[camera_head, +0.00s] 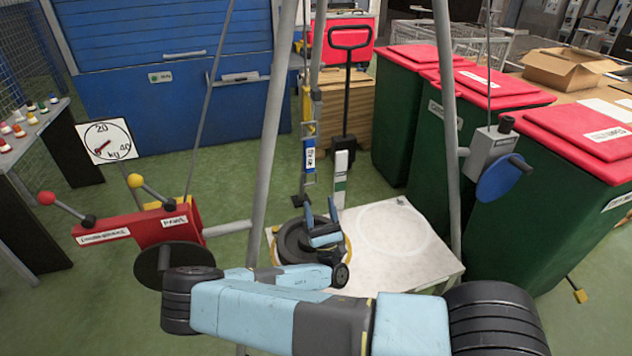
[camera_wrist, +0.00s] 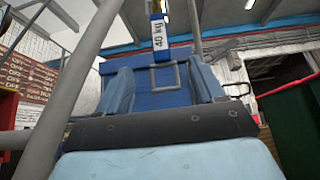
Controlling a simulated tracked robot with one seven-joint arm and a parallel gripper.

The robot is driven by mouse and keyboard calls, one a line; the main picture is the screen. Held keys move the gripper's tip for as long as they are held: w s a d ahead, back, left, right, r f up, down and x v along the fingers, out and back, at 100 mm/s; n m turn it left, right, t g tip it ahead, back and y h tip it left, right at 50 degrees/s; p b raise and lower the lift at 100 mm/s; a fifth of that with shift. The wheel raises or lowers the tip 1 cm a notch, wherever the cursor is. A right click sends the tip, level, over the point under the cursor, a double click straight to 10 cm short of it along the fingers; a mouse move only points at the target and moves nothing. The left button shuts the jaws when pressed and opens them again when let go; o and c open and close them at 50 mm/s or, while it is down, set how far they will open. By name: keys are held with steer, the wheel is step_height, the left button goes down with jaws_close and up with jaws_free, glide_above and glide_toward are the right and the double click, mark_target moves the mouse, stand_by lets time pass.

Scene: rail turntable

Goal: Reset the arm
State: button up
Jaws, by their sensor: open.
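My gripper (camera_head: 320,207) is in the middle of the head view, at the end of my light-blue arm. Its two blue fingers stand apart and point away from me, with nothing between them. In the wrist view the open fingers (camera_wrist: 162,72) show left and right of an empty gap. In the head view the gripper overlaps a dark round disc (camera_head: 290,240) on a pale platform (camera_head: 440,262). I cannot tell whether it touches the disc. A blue hanging scale (camera_head: 309,157) hangs beyond the gripper; its "40 kg" label shows in the wrist view (camera_wrist: 158,35).
Grey frame legs (camera_head: 268,140) stand on both sides of the platform. A red lever box (camera_head: 182,222) is left, below a dial sign (camera_head: 108,140). A blue-wheeled winch (camera_head: 502,178) is on the right leg. Green bins with red lids (camera_head: 540,230) line the right.

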steer(key=w+d+r+m+g+h, duration=0.1)
steer(key=w+d+m+g+h, duration=0.7)
steer(key=m, duration=0.5)
steer(key=w+d+r+m+g+h, duration=0.3)
steer(key=m+g+h, duration=0.45)
steer(key=m, duration=0.65)
step_height(320, 180, up, 11)
steer(key=s+m+g+y, duration=0.2)
steer(key=m+g+y, duration=0.1)
steer(key=m+y, duration=0.35)
steer(key=s+r+m+g+y, duration=0.2)
steer(key=s+r+y, duration=0.1)
steer(key=s+r, duration=0.8)
steer(key=s+d+r+m, duration=0.1)
steer(key=s+r, duration=0.3)
steer(key=s, duration=0.4)
steer(key=s+d+r+m+g+h, duration=0.1)
steer(key=s+d+r, duration=0.3)
steer(key=s, duration=0.4)
steer(key=s+d+r+m+g+h, duration=0.1)
steer(key=s+d+r, duration=0.2)
steer(key=s, duration=0.5)
steer(key=shift+s+d+r+m, duration=0.25)
steer(key=shift+r+m, duration=0.1)
steer(key=shift+r, duration=0.2)
